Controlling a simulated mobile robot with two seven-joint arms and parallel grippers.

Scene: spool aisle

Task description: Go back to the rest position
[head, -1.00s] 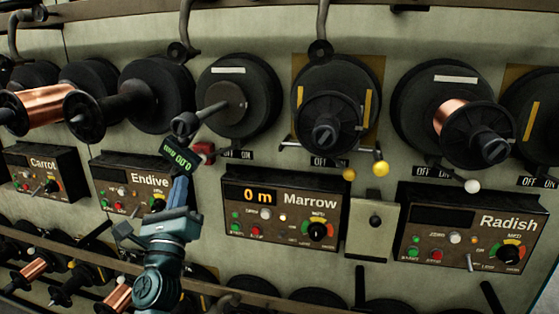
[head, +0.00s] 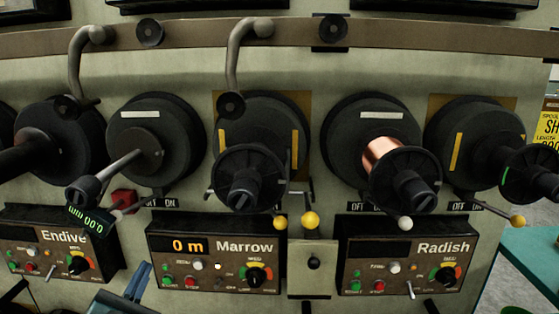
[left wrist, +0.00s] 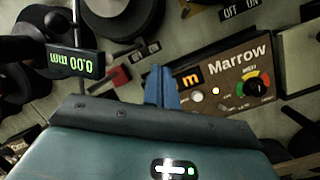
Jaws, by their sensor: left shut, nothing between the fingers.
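My left gripper (head: 138,280) shows at the bottom left of the head view, its blue fingers pointing up between the Endive panel (head: 62,250) and the Marrow panel (head: 215,256). In the left wrist view the blue fingers (left wrist: 158,86) are together with nothing between them, in front of the left edge of the Marrow panel (left wrist: 225,75). The Marrow display reads 0 m. My right gripper is in neither view.
A small green readout (head: 86,219) showing 0.00 hangs on an arm above the gripper. The Marrow spool (head: 243,180) is empty; the Radish spool (head: 385,160) holds copper wire. Yellow-knobbed levers (head: 311,220) stick out. A yellow sign (head: 548,130) is at far right.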

